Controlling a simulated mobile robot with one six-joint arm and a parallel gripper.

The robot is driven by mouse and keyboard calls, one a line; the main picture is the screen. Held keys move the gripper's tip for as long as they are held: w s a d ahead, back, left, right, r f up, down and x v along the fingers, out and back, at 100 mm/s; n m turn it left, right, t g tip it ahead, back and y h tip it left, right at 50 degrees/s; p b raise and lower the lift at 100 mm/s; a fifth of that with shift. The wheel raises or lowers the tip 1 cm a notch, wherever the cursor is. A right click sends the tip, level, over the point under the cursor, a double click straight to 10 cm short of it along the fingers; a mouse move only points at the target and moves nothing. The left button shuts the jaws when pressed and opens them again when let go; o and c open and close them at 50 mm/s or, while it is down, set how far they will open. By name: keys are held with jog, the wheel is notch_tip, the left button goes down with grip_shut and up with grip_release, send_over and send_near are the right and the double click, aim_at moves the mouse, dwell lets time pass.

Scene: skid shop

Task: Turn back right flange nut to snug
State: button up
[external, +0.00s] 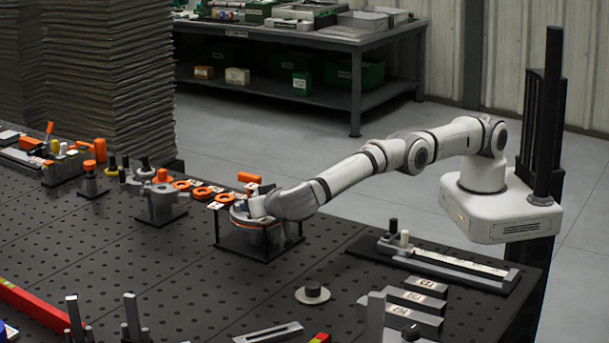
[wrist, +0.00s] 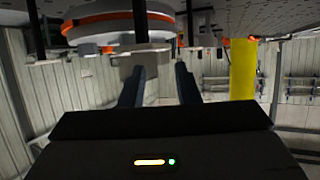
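The flange assembly (external: 250,238), a round grey body with an orange band on a black stand, is on the perforated bench below my arm. My gripper (external: 256,205) is at its top edge and partly hides it. In the wrist view, which looks inverted, the orange-banded white disc (wrist: 110,25) is at the top. My two dark fingers (wrist: 161,68) stand apart, with nothing visibly clamped between them. A grey block-like part (wrist: 146,57) lies just beyond the left fingertip; I cannot tell whether they touch. The back right nut cannot be told apart.
A grey post fixture (external: 162,203) and orange rings (external: 201,193) stand left of the assembly. A yellow upright piece (wrist: 243,70) shows in the wrist view.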

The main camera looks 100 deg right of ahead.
jog(key=shift+s+a+r, duration=0.15)
jog(key=shift+a+r, duration=0.05)
jog(key=shift+a, duration=0.15)
